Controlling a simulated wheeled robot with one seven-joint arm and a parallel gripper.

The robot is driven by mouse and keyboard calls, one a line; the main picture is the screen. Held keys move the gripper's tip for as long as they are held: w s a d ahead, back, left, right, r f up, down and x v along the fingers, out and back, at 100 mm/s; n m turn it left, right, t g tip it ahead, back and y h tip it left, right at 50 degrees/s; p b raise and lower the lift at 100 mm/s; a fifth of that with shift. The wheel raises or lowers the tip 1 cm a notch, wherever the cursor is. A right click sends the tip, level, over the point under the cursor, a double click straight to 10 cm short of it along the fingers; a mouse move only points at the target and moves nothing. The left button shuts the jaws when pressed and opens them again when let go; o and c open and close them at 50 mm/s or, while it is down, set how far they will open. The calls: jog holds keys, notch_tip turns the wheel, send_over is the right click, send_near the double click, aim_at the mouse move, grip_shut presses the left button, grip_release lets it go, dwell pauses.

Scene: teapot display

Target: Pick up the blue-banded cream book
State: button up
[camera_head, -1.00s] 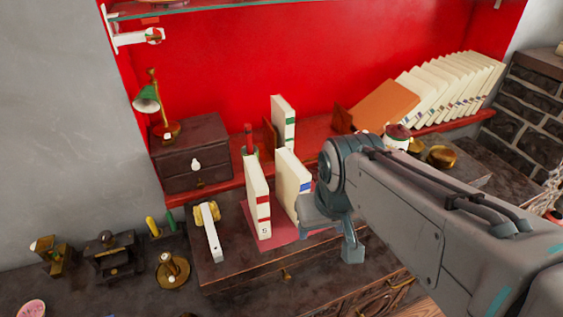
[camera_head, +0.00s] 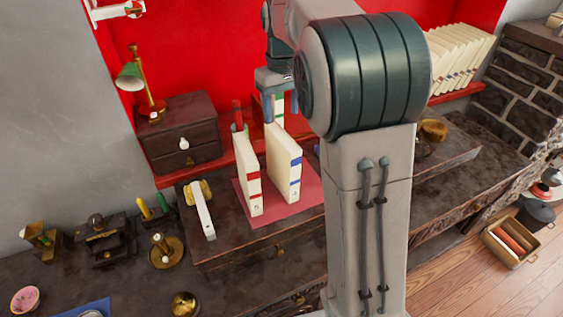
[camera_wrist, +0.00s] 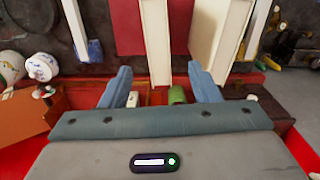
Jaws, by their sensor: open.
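The blue-banded cream book (camera_head: 284,170) stands upright on a pink mat (camera_head: 312,186) on the dark cabinet top. A red-banded cream book (camera_head: 247,175) stands to its left. My gripper (camera_head: 281,108) is open and empty, pointing down near the upper far end of the blue-banded book. In the wrist view, the gripper (camera_wrist: 158,72) has a cream book (camera_wrist: 156,40), apparently the blue-banded one, in line with the gap between its fingers; its bands do not show there. Another cream book (camera_wrist: 212,35) is to the right. I cannot tell whether the fingers touch anything.
A dark drawer box (camera_head: 190,160) with a green lamp (camera_head: 130,76) is at the left. A row of cream books (camera_head: 458,55) leans on the red shelf. My arm hides part of the cabinet's right side.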

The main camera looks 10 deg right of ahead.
aim_at(281, 135)
jog(key=shift+w+f, duration=0.25)
notch_tip(281, 135, down, 8)
jog(key=shift+r, duration=0.1)
jog(key=shift+s+d+f+p, duration=0.15)
jog(key=shift+f+p, duration=0.25)
jog(key=shift+f, duration=1)
jog(key=shift+s+a+f+p, duration=0.1)
jog(key=shift+f+p, duration=0.3)
jog(key=shift+f, duration=1)
grip_shut()
